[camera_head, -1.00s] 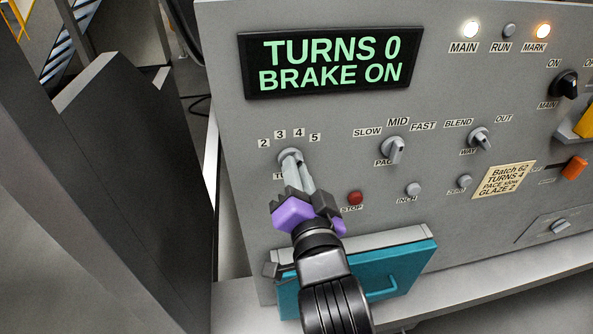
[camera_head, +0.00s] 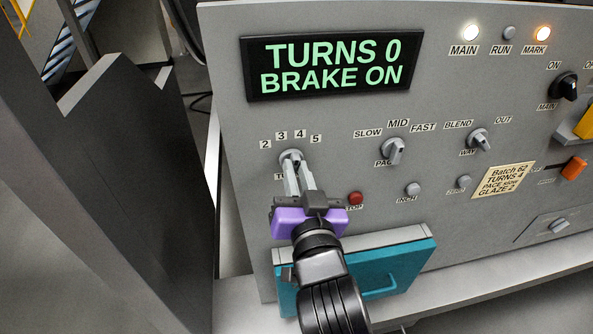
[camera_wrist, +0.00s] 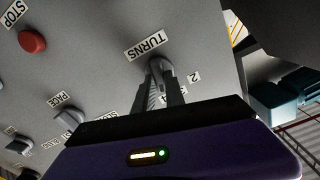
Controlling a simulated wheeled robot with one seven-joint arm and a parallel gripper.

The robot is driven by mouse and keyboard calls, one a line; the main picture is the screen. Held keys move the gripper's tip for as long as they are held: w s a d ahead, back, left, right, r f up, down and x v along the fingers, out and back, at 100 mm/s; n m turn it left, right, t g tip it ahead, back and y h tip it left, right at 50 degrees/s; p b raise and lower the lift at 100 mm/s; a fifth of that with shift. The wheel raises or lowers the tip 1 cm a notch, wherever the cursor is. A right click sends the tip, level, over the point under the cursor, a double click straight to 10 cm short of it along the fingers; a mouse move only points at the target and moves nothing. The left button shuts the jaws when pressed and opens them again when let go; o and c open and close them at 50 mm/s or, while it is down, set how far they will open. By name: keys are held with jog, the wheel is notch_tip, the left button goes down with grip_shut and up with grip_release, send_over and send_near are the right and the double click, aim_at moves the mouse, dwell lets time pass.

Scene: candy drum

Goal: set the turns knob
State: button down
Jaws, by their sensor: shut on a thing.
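The grey turns knob (camera_head: 291,157) is on the left of the panel, under the numbers 2, 3, 4 and 5. My gripper (camera_head: 295,170) reaches up to it with its fingers shut on it. In the wrist view the knob (camera_wrist: 159,69) sits between the two fingertips (camera_wrist: 161,85), beside the TURNS label. The fingers hide part of the knob, so I cannot tell which number it points to. The display (camera_head: 332,65) reads TURNS 0, BRAKE ON. A note (camera_head: 503,180) reads Batch 62, TURNS 4, PACE slow, GLAZE 2.
The pace knob (camera_head: 394,150) and another knob (camera_head: 478,139) are to the right. A red stop button (camera_head: 355,198) is close beside my gripper. A teal drawer (camera_head: 415,262) is below. The MAIN (camera_head: 471,30) and MARK (camera_head: 543,31) lamps are lit.

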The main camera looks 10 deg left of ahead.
jog(key=c, duration=1.4)
grip_release()
jog(key=shift+s, duration=0.1)
jog(key=b+v, duration=0.2)
jog(key=v, duration=0.5)
jog(key=shift+s, duration=0.35)
jog(key=shift+d, duration=0.15)
